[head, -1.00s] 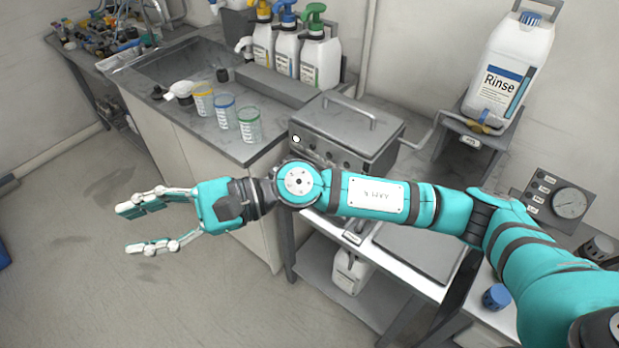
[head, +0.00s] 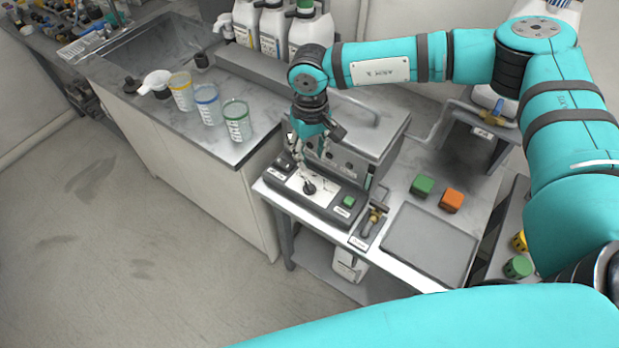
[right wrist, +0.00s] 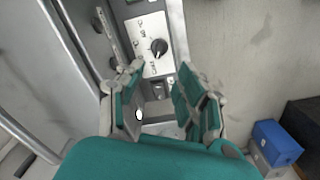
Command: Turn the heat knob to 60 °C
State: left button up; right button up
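The heat knob (head: 308,188) is a small black dial on a white plate on the front panel of the grey metal unit (head: 359,146). The knob also shows in the right wrist view (right wrist: 158,47), just beyond my fingertips. Its scale marks are too small to read. My right gripper (head: 305,166) points down close above the plate in the head view. In the right wrist view its fingers (right wrist: 161,76) are apart with nothing between them, and no contact with the knob shows. My left gripper is out of view.
A green button (head: 349,201) sits right of the knob, with a brass valve (head: 376,215) beyond. A green cube (head: 422,185), an orange cube (head: 452,200) and a grey tray (head: 430,246) lie on the bench. Several measuring cups stand on the counter at left.

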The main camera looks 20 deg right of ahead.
jog(key=p, duration=0.1)
send_over(310, 185)
notch_tip(310, 185, down, 4)
jog(key=shift+s+f, duration=0.1)
notch_tip(310, 185, down, 5)
jog(key=shift+f+p, duration=0.1)
jog(key=shift+p, duration=0.5)
notch_tip(310, 185, down, 3)
jog(key=shift+f, duration=0.1)
jog(key=c, duration=0.7)
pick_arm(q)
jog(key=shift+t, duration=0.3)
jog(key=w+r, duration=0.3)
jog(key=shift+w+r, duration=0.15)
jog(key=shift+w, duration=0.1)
pick_arm(e)
grip_shut()
